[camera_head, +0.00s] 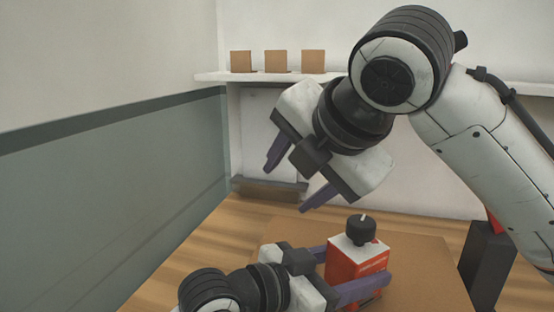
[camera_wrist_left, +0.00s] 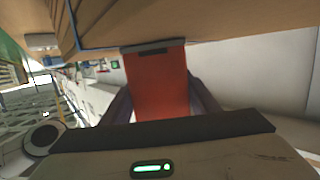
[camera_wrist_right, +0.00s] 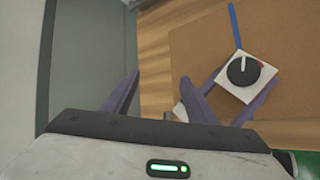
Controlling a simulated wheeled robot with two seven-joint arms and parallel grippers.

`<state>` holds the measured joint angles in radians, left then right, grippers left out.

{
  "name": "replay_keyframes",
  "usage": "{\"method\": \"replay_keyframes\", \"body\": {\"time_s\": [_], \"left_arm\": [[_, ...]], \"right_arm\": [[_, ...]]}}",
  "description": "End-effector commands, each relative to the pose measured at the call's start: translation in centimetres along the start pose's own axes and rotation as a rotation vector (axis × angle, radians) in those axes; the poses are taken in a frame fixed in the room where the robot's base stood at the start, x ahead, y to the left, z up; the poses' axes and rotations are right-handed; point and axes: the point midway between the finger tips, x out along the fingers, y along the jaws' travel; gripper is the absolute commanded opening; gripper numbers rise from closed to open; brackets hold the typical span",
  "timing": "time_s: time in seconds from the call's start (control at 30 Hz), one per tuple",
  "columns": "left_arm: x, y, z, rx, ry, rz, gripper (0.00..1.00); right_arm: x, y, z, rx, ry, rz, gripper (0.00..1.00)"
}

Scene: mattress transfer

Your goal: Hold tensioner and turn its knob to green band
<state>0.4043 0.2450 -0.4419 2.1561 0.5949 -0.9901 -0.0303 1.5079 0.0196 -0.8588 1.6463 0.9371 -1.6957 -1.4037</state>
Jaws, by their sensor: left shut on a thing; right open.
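The tensioner (camera_head: 345,262) is an orange-red box with a white top and a black knob (camera_head: 361,229) on it. It stands upright on the brown board. My left gripper (camera_head: 356,268) is shut on the box, one finger on each side; the box (camera_wrist_left: 157,85) also fills the gap in the left wrist view. My right gripper (camera_head: 290,184) is open and empty, above and to the left of the knob. In the right wrist view the knob (camera_wrist_right: 243,70) with its white pointer lies right of my open fingers (camera_wrist_right: 158,88). A small red mark shows beside it; I see no green band.
The brown board (camera_head: 420,265) lies on a wooden surface (camera_head: 190,255). A back shelf (camera_head: 390,88) carries three small cardboard boxes (camera_head: 276,62). A grey-green wall (camera_head: 110,180) bounds the left side. A blue strip (camera_wrist_right: 235,25) lies beyond the tensioner.

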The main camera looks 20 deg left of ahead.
Motion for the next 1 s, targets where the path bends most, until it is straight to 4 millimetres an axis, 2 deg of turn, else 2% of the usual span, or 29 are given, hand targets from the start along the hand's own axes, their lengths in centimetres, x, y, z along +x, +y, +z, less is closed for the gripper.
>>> {"method": "replay_keyframes", "body": {"time_s": [0.03, 0.23, 0.5, 0.7, 1.0], "left_arm": [[-0.1, 0.0, -0.4, 0.002, 0.009, 0.0, 0.07], [-0.1, 0.0, -0.4, 0.002, 0.01, 0.0, 0.07], [-0.1, 0.0, -0.4, 0.002, 0.01, 0.0, 0.07], [-0.1, 0.0, -0.4, 0.002, 0.01, 0.0, 0.07], [-0.1, 0.0, -0.4, 0.002, 0.01, 0.0, 0.07]], "right_arm": [[0.5, 0.5, -0.6, 0.07, 0.004, 0.041, 0.52], [1.3, 2.3, -1.2, 0.397, 0.004, 0.206, 0.52], [0.9, 3.7, -0.3, 0.798, 0.03, 0.398, 0.52], [0.5, 3.8, 0.4, 0.942, 0.043, 0.463, 0.52], [0.5, 3.8, 0.6, 0.966, 0.044, 0.474, 0.52]]}}
